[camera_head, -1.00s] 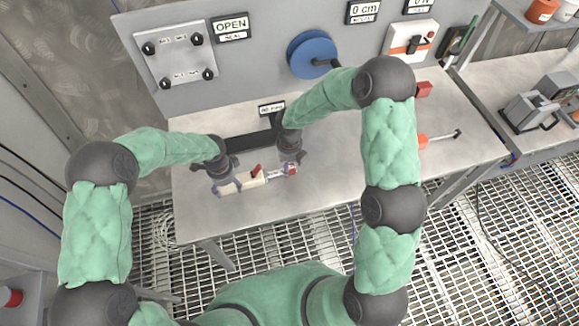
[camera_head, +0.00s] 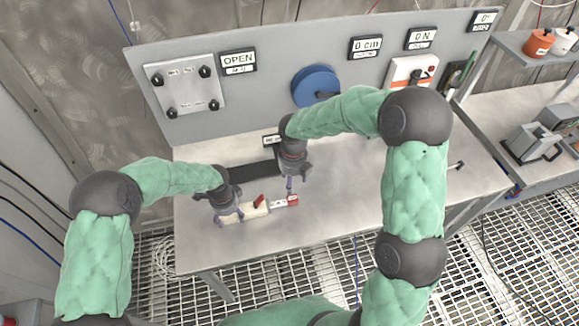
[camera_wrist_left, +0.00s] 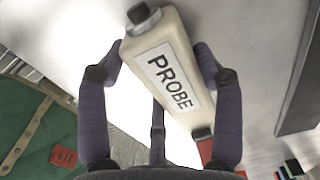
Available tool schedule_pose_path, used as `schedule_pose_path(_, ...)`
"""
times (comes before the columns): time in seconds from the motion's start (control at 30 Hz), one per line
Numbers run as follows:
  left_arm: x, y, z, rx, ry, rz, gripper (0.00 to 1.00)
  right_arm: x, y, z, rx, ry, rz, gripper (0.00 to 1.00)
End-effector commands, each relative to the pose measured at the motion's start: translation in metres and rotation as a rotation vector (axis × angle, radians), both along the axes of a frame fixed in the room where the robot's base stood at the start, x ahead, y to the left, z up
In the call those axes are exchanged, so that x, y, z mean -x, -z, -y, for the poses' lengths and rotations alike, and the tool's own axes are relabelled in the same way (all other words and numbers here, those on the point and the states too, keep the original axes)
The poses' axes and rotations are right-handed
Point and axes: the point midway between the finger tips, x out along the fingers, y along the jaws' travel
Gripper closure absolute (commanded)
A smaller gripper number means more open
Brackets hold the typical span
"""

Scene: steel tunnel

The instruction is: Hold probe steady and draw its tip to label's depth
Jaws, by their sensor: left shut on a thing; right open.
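The probe's cream body (camera_head: 254,212) lies low over the bench, with a red lever (camera_head: 259,201) on top and a red-and-white piece (camera_head: 283,201) at its right end. My left gripper (camera_head: 230,216) is shut on the body. In the left wrist view, the body (camera_wrist_left: 168,66) reads "PROBE" and sits between purple fingers, a dark knob at one end. My right gripper (camera_head: 291,186) is open, just above the red-and-white piece; contact is unclear. The small label plate (camera_head: 271,139) at the panel's foot is partly hidden by my right arm, and its number is unreadable.
A dark strip (camera_head: 250,166) lies on the bench (camera_head: 345,205) behind the probe. Bare bench lies right of my right gripper.

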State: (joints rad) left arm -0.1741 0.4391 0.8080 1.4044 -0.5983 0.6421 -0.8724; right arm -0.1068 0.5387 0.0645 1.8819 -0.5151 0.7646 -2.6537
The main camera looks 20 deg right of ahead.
Motion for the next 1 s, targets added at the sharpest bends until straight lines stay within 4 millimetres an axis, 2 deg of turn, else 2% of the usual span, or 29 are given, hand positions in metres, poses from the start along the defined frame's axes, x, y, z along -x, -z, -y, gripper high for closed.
schedule_pose_path(0.03,0.003,0.003,0.0,-0.002,0.001,-0.007,0.31,0.0,0.0,0.0,0.0,0.0,0.0,0.37)
schedule_pose_path(0.1,0.003,0.002,0.0,-0.002,0.001,-0.006,0.11,0.0,0.0,0.0,0.0,0.0,0.0,0.37)
schedule_pose_path(0.13,0.003,0.002,0.0,-0.001,0.001,-0.006,0.06,0.0,0.0,0.0,0.0,0.0,0.0,0.37)
schedule_pose_path(0.57,0.0,-0.004,0.0,0.0,0.0,0.001,0.06,0.0,0.0,0.0,0.0,0.0,0.0,0.37)
schedule_pose_path(0.77,-0.001,-0.031,0.0,0.0,0.0,0.004,0.06,0.0,0.0,0.0,0.0,0.0,0.0,0.37)
schedule_pose_path(1.0,-0.001,-0.079,0.0,0.001,0.0,0.003,0.06,0.0,0.0,0.0,0.0,0.0,0.0,0.37)
